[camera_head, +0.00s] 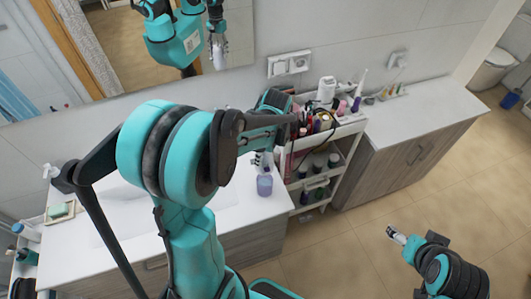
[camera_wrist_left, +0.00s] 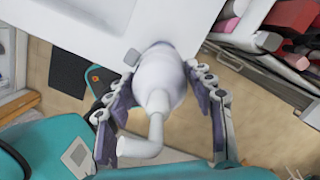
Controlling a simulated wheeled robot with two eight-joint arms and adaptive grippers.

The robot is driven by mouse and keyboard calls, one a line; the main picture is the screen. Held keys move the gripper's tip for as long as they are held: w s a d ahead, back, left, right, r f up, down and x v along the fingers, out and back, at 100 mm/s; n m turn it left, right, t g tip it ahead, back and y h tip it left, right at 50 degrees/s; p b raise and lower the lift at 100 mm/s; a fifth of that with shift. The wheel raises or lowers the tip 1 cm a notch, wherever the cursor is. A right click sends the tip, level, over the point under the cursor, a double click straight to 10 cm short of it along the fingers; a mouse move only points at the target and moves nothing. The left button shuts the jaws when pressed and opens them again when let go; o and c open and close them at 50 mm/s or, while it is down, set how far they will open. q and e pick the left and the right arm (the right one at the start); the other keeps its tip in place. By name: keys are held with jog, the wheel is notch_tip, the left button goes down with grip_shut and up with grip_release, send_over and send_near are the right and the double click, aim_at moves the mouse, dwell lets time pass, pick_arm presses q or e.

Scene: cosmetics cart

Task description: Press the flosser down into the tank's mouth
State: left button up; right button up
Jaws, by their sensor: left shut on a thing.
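The white flosser (camera_wrist_left: 160,78), with its bent nozzle toward the camera, is between the fingers of my left gripper (camera_wrist_left: 160,95) in the left wrist view. That gripper is shut on it. In the head view the left gripper (camera_head: 263,158) is mostly hidden behind my arm. Below it, a bluish-purple translucent container (camera_head: 265,187), which looks like the tank, stands on the white counter near its right end. The flosser hides most of what lies under it, so I cannot tell whether it touches the mouth. My right gripper (camera_head: 397,236) is low at the right; its jaws are unclear.
A cart (camera_head: 338,131) full of cosmetics stands close to the right of the white counter (camera_head: 232,217). A wood-fronted cabinet (camera_head: 410,160) is further right. A soap dish (camera_head: 60,211) sits at the counter's left. The mirror (camera_head: 125,40) is behind.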

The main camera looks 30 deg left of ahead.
aim_at(265, 167)
pick_arm(q)
jog(key=shift+w, duration=0.1)
jog(key=shift+f, duration=0.1)
jog(key=shift+f+b, duration=0.2)
jog(key=shift+b, duration=0.2)
notch_tip(265, 167, down, 5)
jog(key=b, duration=0.4)
jog(key=shift+f, duration=0.15)
jog(key=shift+b, duration=0.5)
dwell(1.1)
jog(key=shift+f+b, duration=1.1)
jog(key=shift+f, duration=0.1)
jog(key=o, duration=1.3)
jog(key=shift+r, duration=0.1)
